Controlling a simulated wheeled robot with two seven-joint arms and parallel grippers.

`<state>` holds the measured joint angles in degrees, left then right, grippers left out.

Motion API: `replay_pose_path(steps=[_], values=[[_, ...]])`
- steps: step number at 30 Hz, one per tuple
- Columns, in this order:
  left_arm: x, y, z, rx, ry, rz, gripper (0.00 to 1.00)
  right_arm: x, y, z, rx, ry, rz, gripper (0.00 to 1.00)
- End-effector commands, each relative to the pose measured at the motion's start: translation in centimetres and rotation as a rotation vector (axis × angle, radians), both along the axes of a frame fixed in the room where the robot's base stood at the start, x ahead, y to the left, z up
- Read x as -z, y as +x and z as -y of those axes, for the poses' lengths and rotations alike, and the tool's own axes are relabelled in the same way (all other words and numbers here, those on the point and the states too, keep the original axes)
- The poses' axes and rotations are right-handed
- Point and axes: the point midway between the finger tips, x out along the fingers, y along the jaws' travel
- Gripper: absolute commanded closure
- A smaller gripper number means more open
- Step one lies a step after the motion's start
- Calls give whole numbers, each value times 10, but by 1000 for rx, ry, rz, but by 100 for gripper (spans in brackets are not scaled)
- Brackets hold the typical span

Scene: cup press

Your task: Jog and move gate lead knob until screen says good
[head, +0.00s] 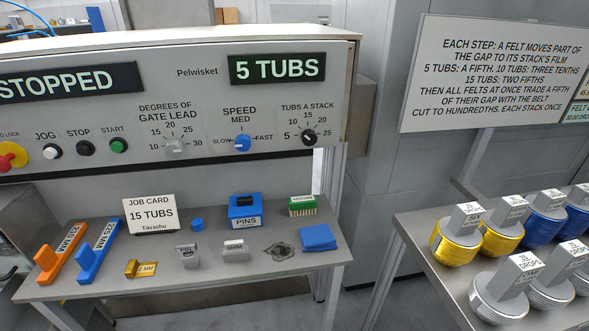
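The gate lead knob (174,146) is a grey dial on the press panel, with a scale from 10 to 30. I cannot tell exactly where its pointer stands. The white jog button (52,151) is left of it, beside the black stop button (85,148) and the green start button (119,145). The left screen (70,82) reads STOPPED and is cut off by the left edge. The right screen (277,68) reads 5 TUBS. Neither gripper is in view.
A blue speed knob (242,142) and black tubs-a-stack knob (309,137) are on the panel. The job card (150,214) reads 15 TUBS. Tools and a blue cloth (318,238) lie on the shelf (225,275). Yellow, blue and silver spools (503,290) stand at right.

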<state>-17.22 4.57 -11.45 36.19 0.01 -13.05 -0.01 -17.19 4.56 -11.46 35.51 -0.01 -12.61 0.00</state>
Motion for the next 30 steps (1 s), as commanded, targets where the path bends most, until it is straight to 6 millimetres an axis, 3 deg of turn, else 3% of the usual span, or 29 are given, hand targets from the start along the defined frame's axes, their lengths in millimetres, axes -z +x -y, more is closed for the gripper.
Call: replay_pose_path(steps=[6,15,30], values=[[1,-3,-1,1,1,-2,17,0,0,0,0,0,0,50],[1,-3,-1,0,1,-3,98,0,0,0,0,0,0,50],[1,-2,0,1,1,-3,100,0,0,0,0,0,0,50]])
